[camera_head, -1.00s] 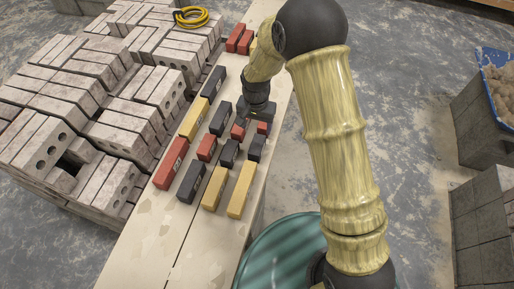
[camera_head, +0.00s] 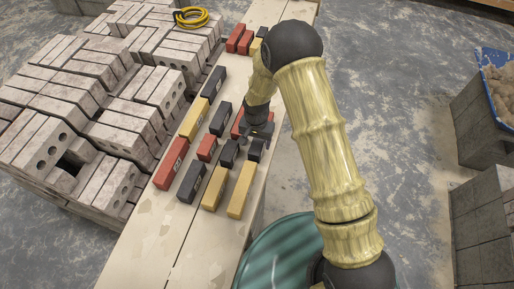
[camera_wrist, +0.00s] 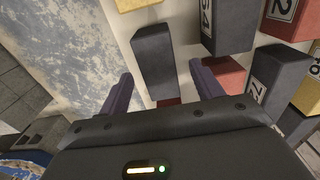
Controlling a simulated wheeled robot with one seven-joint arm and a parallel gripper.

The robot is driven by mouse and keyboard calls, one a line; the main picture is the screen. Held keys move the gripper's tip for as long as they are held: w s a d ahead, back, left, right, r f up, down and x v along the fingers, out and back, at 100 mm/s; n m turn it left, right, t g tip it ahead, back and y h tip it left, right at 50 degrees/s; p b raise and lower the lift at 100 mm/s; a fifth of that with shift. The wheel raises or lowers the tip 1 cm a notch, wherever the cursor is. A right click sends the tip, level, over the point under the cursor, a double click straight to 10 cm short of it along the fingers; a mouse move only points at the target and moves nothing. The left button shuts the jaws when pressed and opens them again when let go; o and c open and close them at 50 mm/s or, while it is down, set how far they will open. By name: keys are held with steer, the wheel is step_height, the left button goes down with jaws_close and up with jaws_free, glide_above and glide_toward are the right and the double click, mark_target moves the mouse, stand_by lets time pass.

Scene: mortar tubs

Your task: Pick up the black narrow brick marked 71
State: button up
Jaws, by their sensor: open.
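Several black bricks lie among the others, and I can read no 71 on any. In the wrist view, a black narrow brick (camera_wrist: 153,62) with no mark showing lies between the fingers of my gripper (camera_wrist: 160,70). The jaws are open, with one finger on each side of it; I cannot tell whether they touch it. In the head view, my gripper (camera_head: 257,137) hangs over the right side of the brick group, close above a small black brick (camera_head: 256,151). Another small black brick (camera_head: 229,153) lies just left of that one.
A black brick with a partly shown number (camera_wrist: 222,25) and one marked 72 (camera_wrist: 277,75) lie close by in the wrist view. Red bricks (camera_head: 171,163) and yellow bricks (camera_head: 241,190) share the plank (camera_head: 150,235). Grey block stacks (camera_head: 60,110) stand left.

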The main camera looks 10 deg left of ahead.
mark_target(257, 144)
step_height(257, 144, down, 4)
steer(key=shift+d+f, duration=0.1)
steer(key=shift+f, duration=0.15)
steer(key=shift+c, duration=0.3)
steer(key=c, duration=1.3)
steer(key=shift+r, duration=0.15)
step_height(257, 144, up, 10)
steer(key=shift+f, duration=0.1)
steer(key=shift+w, duration=0.1)
